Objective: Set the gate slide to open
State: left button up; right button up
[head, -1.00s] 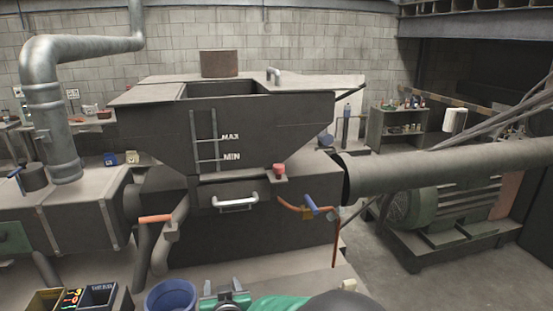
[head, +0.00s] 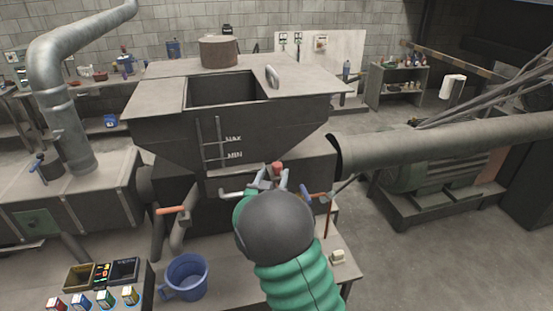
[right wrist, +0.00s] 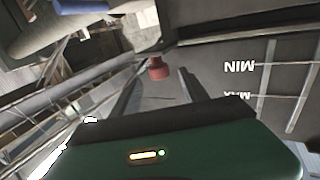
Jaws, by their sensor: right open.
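The dark hopper (head: 225,128) has MAX and MIN marks on its front, with a gate slide under it. The slide's pale bar handle (head: 236,192) shows partly, left of my right gripper. A red knob (head: 277,167) sits at the slide's right end. My right gripper (head: 273,178) is open at the knob, and its arm hides much of the slide. In the right wrist view the red knob (right wrist: 157,68) appears between the two spread fingertips (right wrist: 157,78), upside down. I cannot tell whether the fingers touch it. My left gripper is not in view.
An orange handle (head: 170,210) is to the left. A blue bucket (head: 187,278) and several small cartons (head: 104,299) are at the front left.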

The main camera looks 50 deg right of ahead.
aim_at(276, 168)
jog(key=p+x, duration=0.1)
jog(key=x, duration=0.3)
jog(key=shift+w+d+r, duration=0.1)
jog(key=shift+d, duration=0.3)
jog(key=shift+w+d, duration=0.15)
jog(key=shift+d, duration=0.05)
jog(key=shift+a, duration=0.1)
jog(key=shift+c, duration=1.3)
grip_shut()
